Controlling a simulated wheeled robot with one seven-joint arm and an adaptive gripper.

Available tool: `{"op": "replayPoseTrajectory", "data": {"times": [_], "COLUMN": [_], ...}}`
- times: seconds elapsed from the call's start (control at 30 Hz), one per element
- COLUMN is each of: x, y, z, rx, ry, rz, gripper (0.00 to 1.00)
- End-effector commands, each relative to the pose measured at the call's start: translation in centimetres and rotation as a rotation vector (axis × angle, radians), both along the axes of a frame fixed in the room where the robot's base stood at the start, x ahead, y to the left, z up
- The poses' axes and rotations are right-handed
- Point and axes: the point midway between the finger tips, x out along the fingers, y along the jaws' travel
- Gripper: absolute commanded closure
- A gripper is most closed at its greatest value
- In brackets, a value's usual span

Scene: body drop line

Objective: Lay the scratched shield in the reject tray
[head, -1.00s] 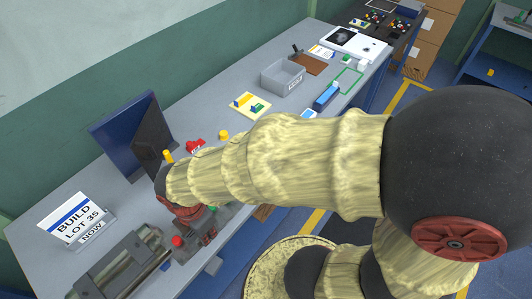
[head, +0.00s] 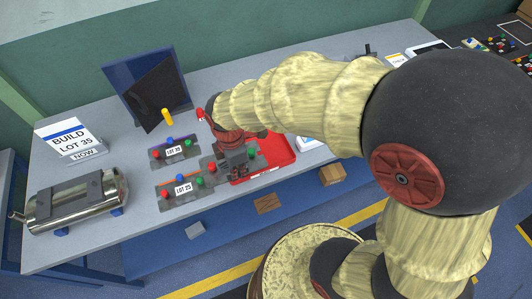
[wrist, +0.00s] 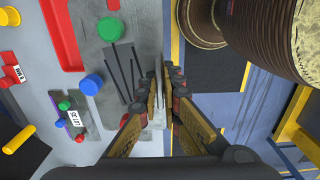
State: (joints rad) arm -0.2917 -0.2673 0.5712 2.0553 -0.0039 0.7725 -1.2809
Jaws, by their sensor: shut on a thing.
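My gripper (head: 232,165) is over the workbench, beside the left end of the red tray (head: 288,158). In the wrist view its fingers (wrist: 158,88) are shut on the edge of a grey plate-like piece, the shield (wrist: 122,62). The piece has dark scratch-like lines and stands beside green, blue and red knobs; whether these knobs are on it or below it I cannot tell. The red tray also shows in the wrist view (wrist: 62,40), left of the held piece. My arm and gripper hide part of the tray and of the piece in the head view.
Two grey panels with coloured knobs and lot labels (head: 175,151) lie left of my gripper. A shiny cylinder (head: 72,203), a lot sign (head: 70,138), a dark screen (head: 150,90) and a yellow peg (head: 167,116) stand further left. The bench's front edge is close below.

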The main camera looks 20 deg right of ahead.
Motion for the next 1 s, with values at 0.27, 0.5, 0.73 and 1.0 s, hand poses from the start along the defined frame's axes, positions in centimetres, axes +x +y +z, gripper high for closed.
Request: {"op": "replayPoseTrajectory", "data": {"times": [0.27,0.5,0.73,1.0], "x": [3.5,6.1,7.5,8.2], "y": [-4.7,-8.2,-9.8,-10.7], "z": [-2.8,-6.3,-8.6,-10.5], "rx": [-0.001,-0.001,0.0,0.0], "ry": [0.002,0.004,0.0,0.002], "rz": [-0.012,-0.009,-0.005,-0.006], "gripper": [1.0,1.0,1.0,1.0]}}
